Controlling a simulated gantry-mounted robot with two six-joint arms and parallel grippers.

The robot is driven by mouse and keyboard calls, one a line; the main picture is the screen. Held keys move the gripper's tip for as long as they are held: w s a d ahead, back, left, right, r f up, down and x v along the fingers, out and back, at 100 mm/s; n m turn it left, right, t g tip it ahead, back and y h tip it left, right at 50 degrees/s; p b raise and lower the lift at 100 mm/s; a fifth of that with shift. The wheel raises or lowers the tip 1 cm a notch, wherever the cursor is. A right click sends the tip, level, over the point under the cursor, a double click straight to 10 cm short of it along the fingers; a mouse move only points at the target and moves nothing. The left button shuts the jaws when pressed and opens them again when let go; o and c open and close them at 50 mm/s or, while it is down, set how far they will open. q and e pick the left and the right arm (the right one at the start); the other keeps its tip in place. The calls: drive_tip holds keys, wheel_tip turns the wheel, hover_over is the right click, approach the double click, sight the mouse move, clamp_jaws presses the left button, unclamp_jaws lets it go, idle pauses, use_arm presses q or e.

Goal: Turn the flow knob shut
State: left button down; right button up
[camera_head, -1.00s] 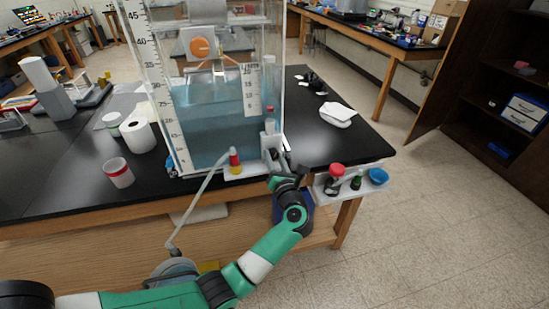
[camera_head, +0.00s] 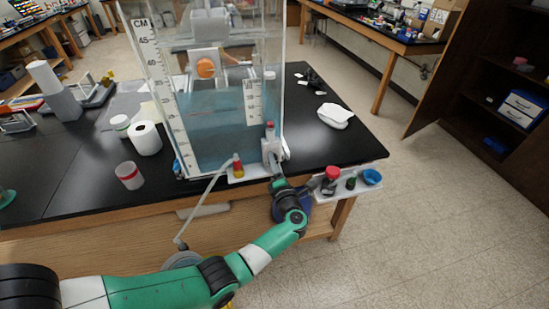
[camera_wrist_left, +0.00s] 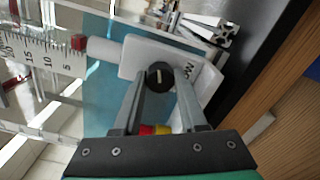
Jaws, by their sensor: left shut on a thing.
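The flow knob (camera_wrist_left: 160,75) is a small round black knob with a pale line across its face. It sits on a white valve block (camera_wrist_left: 135,58) at the lower corner of the clear water tank (camera_head: 215,140). In the wrist view, my left gripper (camera_wrist_left: 161,82) has its two grey fingers closed on the knob, one on each side. In the head view, my left gripper (camera_head: 277,172) is at the front of the white block (camera_head: 271,150), and the knob is hidden there. My right gripper is not in view.
A red-and-yellow fitting (camera_head: 238,167) with a pale hose (camera_head: 205,205) is left of the block. A small side shelf (camera_head: 340,190) holds a red-capped bottle (camera_head: 331,176) and a blue bowl (camera_head: 371,177). A white roll (camera_head: 145,138) and a cup (camera_head: 130,175) stand left of the tank.

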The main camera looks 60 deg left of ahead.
use_arm(q)
drive_tip(key=shift+m+p, duration=1.05)
drive_tip(key=shift+m, duration=1.25)
drive_tip(key=shift+c, duration=2.2)
unclamp_jaws()
drive_tip(key=shift+d, duration=0.15)
drive_tip(key=p+v, duration=0.2)
drive_tip(key=v, duration=0.9)
drive_tip(key=shift+d, duration=0.2)
